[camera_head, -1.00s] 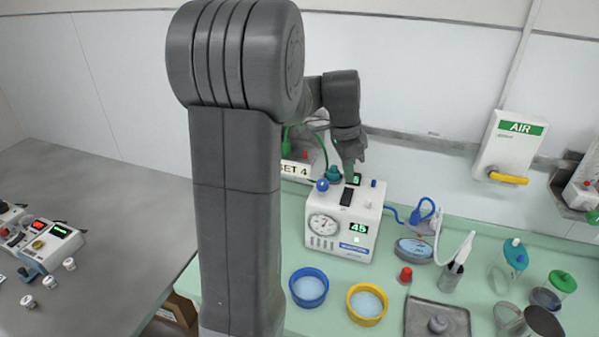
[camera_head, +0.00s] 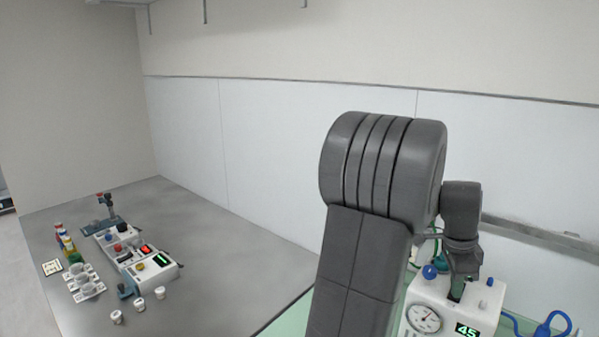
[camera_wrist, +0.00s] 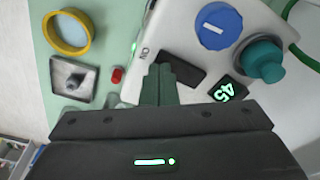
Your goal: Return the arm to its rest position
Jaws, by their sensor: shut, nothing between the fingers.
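My arm rises in the middle of the head view and bends down at the right to my gripper (camera_head: 457,292), which is over the top of a white machine (camera_head: 458,300). The machine has a round gauge (camera_head: 424,319) and a green 45 display (camera_head: 467,329) on its front. In the wrist view my gripper (camera_wrist: 158,72) is shut and empty, its fingertips close to a black panel (camera_wrist: 181,75) on the machine's top. I cannot tell whether they touch it. A blue knob (camera_wrist: 218,27) and a teal knob (camera_wrist: 262,59) are beside the panel.
A grey table (camera_head: 210,257) at left holds a white device (camera_head: 150,272), small white cups and coloured bottles. A wall rail (camera_head: 540,238) runs behind the arm. The wrist view shows a yellow-rimmed bowl (camera_wrist: 86,48), a grey tray (camera_wrist: 57,91) and a red cap (camera_wrist: 117,75).

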